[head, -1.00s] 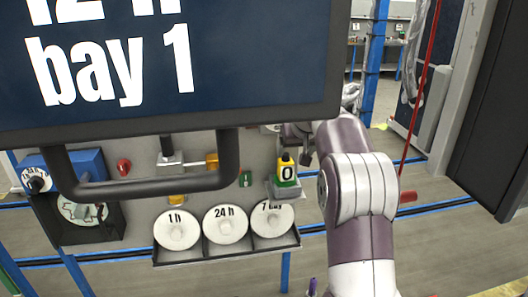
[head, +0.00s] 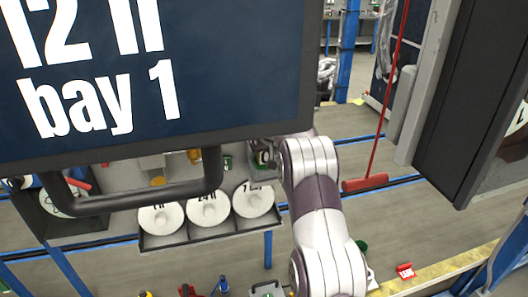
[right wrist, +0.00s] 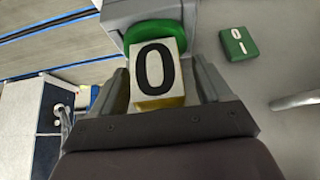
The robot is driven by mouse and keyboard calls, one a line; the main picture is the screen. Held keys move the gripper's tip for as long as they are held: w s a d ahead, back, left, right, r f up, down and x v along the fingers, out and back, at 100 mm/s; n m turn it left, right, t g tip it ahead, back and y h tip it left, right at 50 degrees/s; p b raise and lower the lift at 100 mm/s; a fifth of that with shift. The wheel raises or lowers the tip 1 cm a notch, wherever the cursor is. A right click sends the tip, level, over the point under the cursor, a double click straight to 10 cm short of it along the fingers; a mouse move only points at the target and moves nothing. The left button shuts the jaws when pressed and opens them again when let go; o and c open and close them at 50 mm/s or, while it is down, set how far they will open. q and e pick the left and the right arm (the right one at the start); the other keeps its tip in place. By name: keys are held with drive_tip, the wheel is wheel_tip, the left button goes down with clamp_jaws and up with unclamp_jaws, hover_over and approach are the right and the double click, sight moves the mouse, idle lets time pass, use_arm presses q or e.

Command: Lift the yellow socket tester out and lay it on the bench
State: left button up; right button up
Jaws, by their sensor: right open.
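The yellow socket tester (right wrist: 158,76) shows in the right wrist view as a block with a white face marked 0 and a yellow lower edge. It sits at a green-rimmed grey socket (right wrist: 160,34). My right gripper (right wrist: 163,80) is open, with one finger on each side of the tester; I cannot tell whether they touch it. In the head view the right arm (head: 318,190) covers most of the tester and gripper. The left gripper is not in view. The bench top cannot be clearly made out.
A large bay 1 screen (head: 150,70) with a black handle (head: 140,203) blocks much of the head view. Below it, a tray (head: 205,238) holds white labelled discs. A green block (right wrist: 239,43) is on the panel right of the tester. A red-headed pole (head: 365,183) stands at right.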

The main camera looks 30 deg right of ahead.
drive_tip(key=shift+s+r, duration=0.1)
drive_tip(key=shift+s, duration=0.05)
drive_tip(key=c, duration=1.1)
